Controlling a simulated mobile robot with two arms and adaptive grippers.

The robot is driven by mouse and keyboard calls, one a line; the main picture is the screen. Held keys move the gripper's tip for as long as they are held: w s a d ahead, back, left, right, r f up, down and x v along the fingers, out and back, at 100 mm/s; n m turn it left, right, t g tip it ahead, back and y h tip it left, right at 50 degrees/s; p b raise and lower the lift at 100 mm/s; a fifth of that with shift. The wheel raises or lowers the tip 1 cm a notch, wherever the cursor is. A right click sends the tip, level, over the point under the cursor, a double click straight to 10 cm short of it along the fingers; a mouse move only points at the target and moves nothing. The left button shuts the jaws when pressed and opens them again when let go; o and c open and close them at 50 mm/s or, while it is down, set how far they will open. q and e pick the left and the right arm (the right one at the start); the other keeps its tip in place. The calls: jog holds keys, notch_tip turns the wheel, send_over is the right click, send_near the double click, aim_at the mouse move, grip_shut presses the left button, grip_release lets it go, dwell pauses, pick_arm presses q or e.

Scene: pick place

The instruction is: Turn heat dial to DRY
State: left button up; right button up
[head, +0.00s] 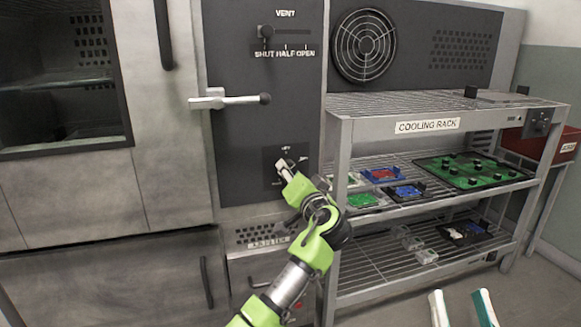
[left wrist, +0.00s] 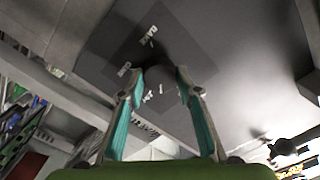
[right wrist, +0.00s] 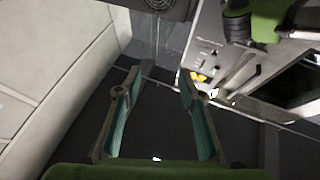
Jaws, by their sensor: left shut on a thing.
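The heat dial (left wrist: 160,77) is a dark round knob on the dark cabinet front, ringed by small white labels. In the left wrist view it sits between the fingertips of my left gripper (left wrist: 160,74), which is shut on it. In the head view my left gripper (head: 284,167) reaches the dial's panel (head: 271,157) and covers the knob. The labels are blurred and tilted, so I cannot tell which one the dial points to. My right gripper (head: 461,300) is at the bottom right of the head view. In the right wrist view it (right wrist: 163,80) is open and empty.
A vent slider (head: 267,32) and a silver lever handle (head: 232,100) are above the dial. The cooling rack (head: 430,104) stands close on the right, holding trays with circuit boards (head: 475,170). A red bin (head: 530,143) is beyond it. Clear floor lies under my right gripper.

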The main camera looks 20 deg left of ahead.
notch_tip(320, 180, down, 18)
jog(key=d+g+h+p, duration=0.3)
jog(key=g+p, duration=0.1)
jog(key=g, duration=0.6)
pick_arm(q)
jog(key=m+p, duration=0.3)
jog(key=m, duration=0.2)
jog(key=shift+m, duration=0.3)
pick_arm(e)
jog(key=s+d+f+g+h, duration=0.1)
jog(key=s+f+g, duration=0.3)
jog(key=s, duration=0.4)
jog(key=s+d+f+m+g+h, duration=0.1)
jog(key=s+d+f+g+h, duration=0.1)
jog(key=s+d+f+g, duration=0.2)
jog(key=s+f+g, duration=0.1)
jog(key=s+f, duration=0.2)
jog(key=s, duration=0.1)
jog(key=shift+s, duration=0.4)
jog(key=shift+d, duration=0.1)
pick_arm(q)
jog(key=o, duration=1.1)
jog(key=shift+o, duration=0.2)
